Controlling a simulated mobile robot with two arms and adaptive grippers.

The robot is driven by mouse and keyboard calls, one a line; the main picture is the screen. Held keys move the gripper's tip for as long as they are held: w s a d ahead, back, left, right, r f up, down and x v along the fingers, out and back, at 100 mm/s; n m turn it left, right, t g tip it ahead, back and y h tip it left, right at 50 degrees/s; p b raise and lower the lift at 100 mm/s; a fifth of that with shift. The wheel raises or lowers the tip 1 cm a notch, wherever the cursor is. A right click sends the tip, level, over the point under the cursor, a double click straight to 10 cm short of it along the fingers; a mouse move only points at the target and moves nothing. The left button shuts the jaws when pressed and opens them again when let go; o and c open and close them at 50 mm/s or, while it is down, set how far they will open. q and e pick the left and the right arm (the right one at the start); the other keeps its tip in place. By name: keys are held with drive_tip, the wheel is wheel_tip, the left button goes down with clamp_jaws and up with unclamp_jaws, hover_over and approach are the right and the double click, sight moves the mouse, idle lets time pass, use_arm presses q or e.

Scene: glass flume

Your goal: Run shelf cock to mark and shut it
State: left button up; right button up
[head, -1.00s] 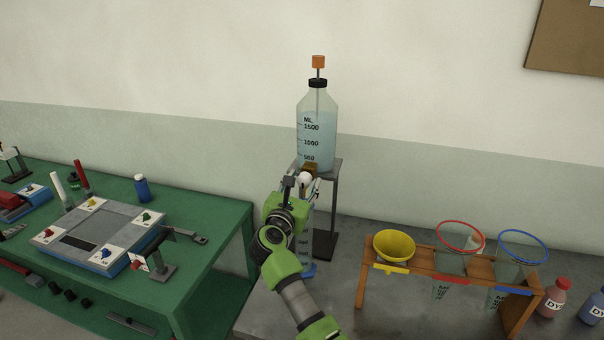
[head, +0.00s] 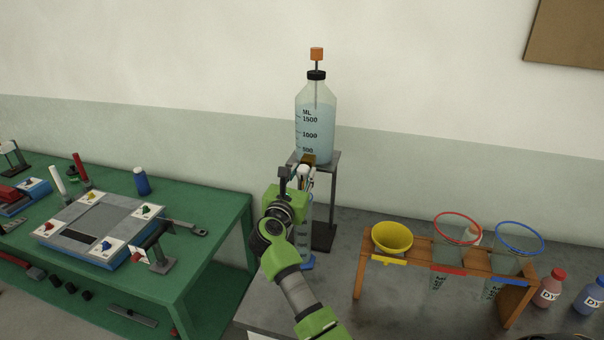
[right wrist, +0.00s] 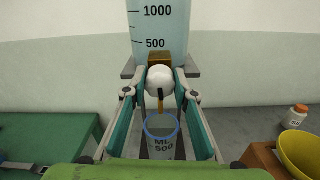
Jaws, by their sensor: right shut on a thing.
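The clear bottle (head: 316,125) of pale blue liquid stands on a small grey shelf stand (head: 328,165); its level shows near the 1500 mark. Its cock has a brass-coloured body (right wrist: 159,59), a round white knob (right wrist: 159,80) and a short orange-brown spout (right wrist: 161,100). My right gripper (right wrist: 160,88) is shut on the white knob, one finger on each side. Below the spout stands a measuring cylinder (right wrist: 163,128) with a blue rim and a 500 mark; its liquid level cannot be made out. In the head view my right gripper (head: 304,176) partly hides cock and cylinder. My left gripper is out of view.
A wooden rack (head: 424,262) holds yellow, red-rimmed and blue-rimmed funnels at the right. Dye bottles (head: 550,288) stand beyond it. A green bench (head: 215,215) with a grey device (head: 100,228) is at the left. Bare grey counter lies in front of the rack.

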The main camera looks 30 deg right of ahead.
sight(302, 168)
drive_tip(key=n+p, duration=0.2)
drive_tip(key=n, duration=0.3)
drive_tip(key=shift+r+p, duration=0.1)
drive_tip(key=shift+p, duration=0.3)
drive_tip(key=shift+n+p, duration=0.35)
drive_tip(key=shift+n, duration=0.95)
drive_tip(key=o, duration=0.9)
drive_tip(key=shift+o, duration=0.9)
drive_tip(key=shift+w+d, duration=0.1)
wheel_tip(302, 168, up, 10)
drive_tip(key=shift+f, duration=0.15)
